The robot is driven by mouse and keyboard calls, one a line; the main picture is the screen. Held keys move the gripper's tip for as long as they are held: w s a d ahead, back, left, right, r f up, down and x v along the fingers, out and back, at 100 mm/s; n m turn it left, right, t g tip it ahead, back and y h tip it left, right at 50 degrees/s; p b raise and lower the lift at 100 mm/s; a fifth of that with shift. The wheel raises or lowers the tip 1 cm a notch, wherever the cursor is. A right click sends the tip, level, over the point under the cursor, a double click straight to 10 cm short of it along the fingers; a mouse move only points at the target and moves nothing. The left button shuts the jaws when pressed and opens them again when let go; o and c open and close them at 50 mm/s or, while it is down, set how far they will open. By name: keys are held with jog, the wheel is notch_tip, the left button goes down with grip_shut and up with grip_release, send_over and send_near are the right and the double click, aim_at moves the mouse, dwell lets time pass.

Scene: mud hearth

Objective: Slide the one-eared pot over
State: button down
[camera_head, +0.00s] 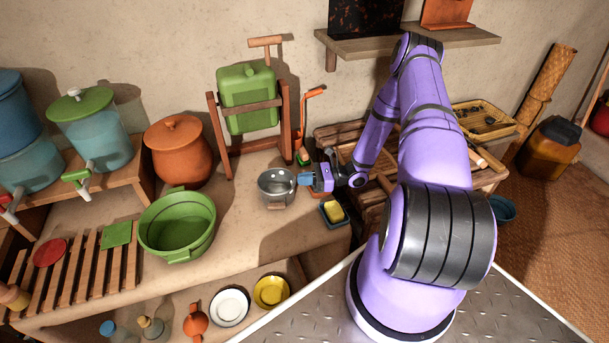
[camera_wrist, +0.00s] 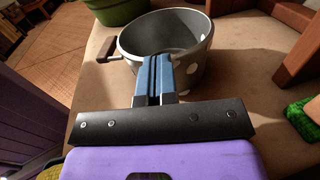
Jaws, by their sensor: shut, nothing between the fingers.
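The one-eared pot (camera_head: 277,189) is a small grey metal pot with pale spots, upright on the clay counter (camera_head: 240,225). In the wrist view the pot (camera_wrist: 196,68) shows its open, empty inside, and its single brown ear (camera_wrist: 108,48) sticks out to the left. My gripper (camera_head: 303,179) is at the pot's right side in the head view, with its blue fingers shut together and empty. In the wrist view the gripper's fingertips (camera_wrist: 155,68) overlap the pot's near wall. I cannot tell whether they touch it.
A green basin (camera_head: 178,225) stands left of the pot. A blue tray (camera_head: 342,222) with a yellow sponge (camera_head: 334,211) lies near the counter's right edge. Behind are a wooden stand with a green can (camera_head: 247,95) and a clay pot (camera_head: 178,150). Bare counter lies between pot and basin.

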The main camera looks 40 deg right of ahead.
aim_at(295, 186)
dwell(0.3)
jog(key=shift+x, duration=1.5)
jog(key=shift+v, duration=3.85)
jog(key=shift+w, duration=0.1)
